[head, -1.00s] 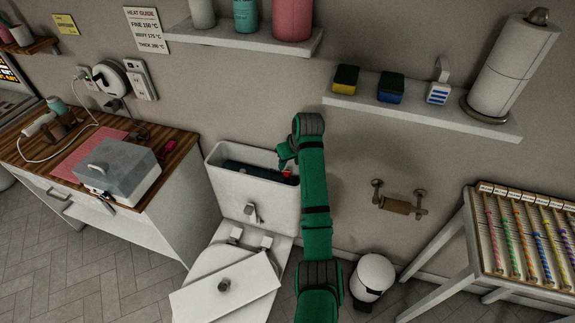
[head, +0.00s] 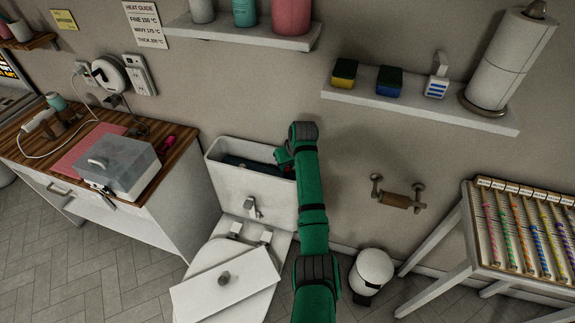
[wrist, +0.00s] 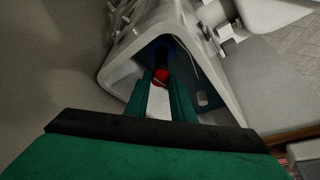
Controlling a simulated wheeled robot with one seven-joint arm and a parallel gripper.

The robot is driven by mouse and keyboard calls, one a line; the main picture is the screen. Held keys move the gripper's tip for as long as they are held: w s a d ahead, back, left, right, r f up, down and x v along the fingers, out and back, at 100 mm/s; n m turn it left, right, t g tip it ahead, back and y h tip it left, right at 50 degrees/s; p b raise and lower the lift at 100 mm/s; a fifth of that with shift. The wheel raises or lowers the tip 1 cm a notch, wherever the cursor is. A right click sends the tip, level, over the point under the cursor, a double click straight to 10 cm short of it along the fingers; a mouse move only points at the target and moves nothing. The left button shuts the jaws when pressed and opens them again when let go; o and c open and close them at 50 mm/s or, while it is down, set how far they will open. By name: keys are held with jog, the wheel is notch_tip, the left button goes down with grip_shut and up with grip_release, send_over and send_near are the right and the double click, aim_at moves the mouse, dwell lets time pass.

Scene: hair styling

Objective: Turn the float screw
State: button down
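The white toilet tank (head: 240,197) stands open against the wall, with dark water inside. My gripper (wrist: 161,77) reaches down into the tank at its right end; in the head view my green wrist (head: 290,155) covers that corner. In the wrist view a small red piece (wrist: 161,73), likely the float screw, sits between the two green fingertips. A white part (wrist: 158,103) shows between the fingers, nearer the camera. The fingers stand apart on either side of the red piece; whether they press on it I cannot tell.
The tank lid (head: 225,281) lies across the toilet bowl. A wall shelf (head: 420,108) with sponges and a paper roll is at the right of my arm. A wooden counter (head: 175,152) stands at left, a bin (head: 371,272) and comb rack (head: 520,235) at right.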

jog(key=shift+a, duration=0.1)
jog(key=m, duration=0.1)
jog(key=m+h, duration=0.1)
jog(key=m, duration=0.2)
jog(key=shift+a+r+m+t+h, duration=0.1)
jog(key=shift+a+m+t+h, duration=0.2)
jog(key=shift+m, duration=0.1)
jog(key=shift+d+m+h, duration=0.15)
jog(key=shift+m+h, duration=0.25)
jog(key=shift+m, duration=0.4)
jog(key=c, duration=1.5)
grip_release()
